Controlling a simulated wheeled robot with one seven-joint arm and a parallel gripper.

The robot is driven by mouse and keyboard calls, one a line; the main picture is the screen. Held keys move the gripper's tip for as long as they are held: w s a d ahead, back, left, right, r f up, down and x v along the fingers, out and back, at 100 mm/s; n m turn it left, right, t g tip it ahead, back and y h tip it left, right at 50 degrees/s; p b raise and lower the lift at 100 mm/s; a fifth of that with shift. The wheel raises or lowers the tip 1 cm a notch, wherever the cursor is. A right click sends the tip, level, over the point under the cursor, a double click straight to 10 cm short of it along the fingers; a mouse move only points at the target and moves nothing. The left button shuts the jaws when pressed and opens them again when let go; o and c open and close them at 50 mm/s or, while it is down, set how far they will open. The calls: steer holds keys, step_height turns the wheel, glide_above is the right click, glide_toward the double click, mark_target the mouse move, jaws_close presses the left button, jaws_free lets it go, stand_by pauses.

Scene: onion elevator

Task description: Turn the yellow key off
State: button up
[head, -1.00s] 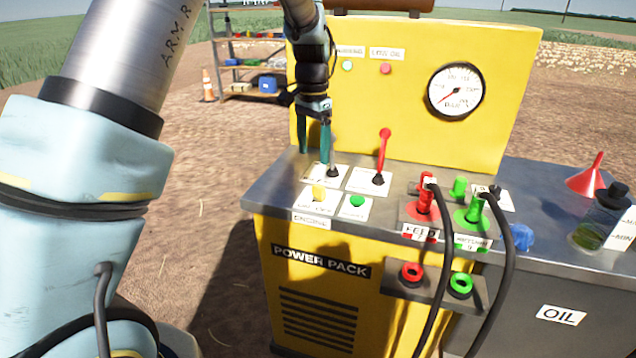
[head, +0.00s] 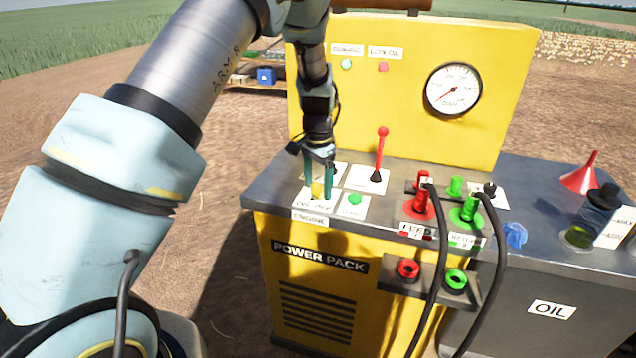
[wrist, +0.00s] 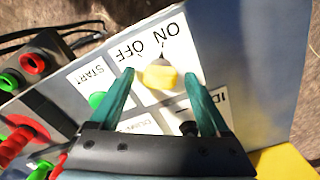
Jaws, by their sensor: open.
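The yellow key (head: 318,190) stands on a white label plate at the left front of the power pack's top. In the wrist view my gripper (wrist: 160,74) is open, with a gap between each finger and the key.
A green start button (head: 354,199) sits just right of the key. A red-knobbed lever (head: 381,155) rises behind it. Red and green couplings with black hoses (head: 484,250) stand to the right. A yellow panel with a gauge (head: 454,89) closes off the back.

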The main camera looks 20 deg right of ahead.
steer(key=shift+c, duration=0.2)
jaws_close()
stand_by(0.4)
